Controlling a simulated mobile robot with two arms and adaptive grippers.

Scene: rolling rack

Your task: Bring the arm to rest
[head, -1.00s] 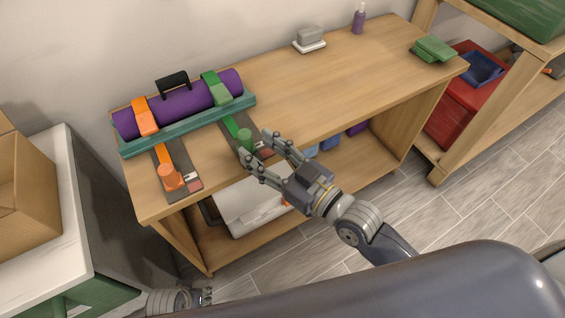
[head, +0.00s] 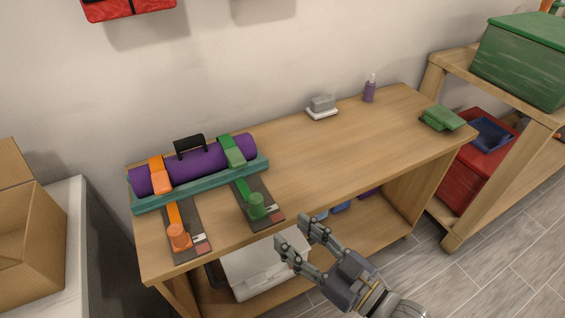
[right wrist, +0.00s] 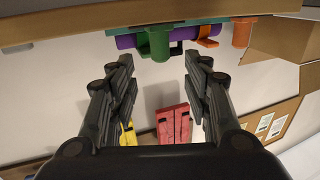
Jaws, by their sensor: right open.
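My right gripper (head: 297,243) is open and empty in the head view, in front of the table's front edge and apart from the things on it. In the right wrist view its two fingers (right wrist: 158,90) stand wide apart with nothing between them. A purple roll (head: 200,163) with a black handle lies in a teal tray (head: 140,206) on the wooden table (head: 320,160). An orange strap (head: 160,175) and a green strap (head: 232,151) cross over it. Their ends run to an orange knob (head: 179,237) and a green knob (head: 257,205) on dark plates. My left gripper is out of view.
A grey block on a white dish (head: 322,107), a purple bottle (head: 370,90) and green folded cloths (head: 441,118) stand on the table. A white bin (head: 265,265) sits on the shelf below. A cardboard box (head: 28,240) is at left, a wooden rack (head: 440,215) at right.

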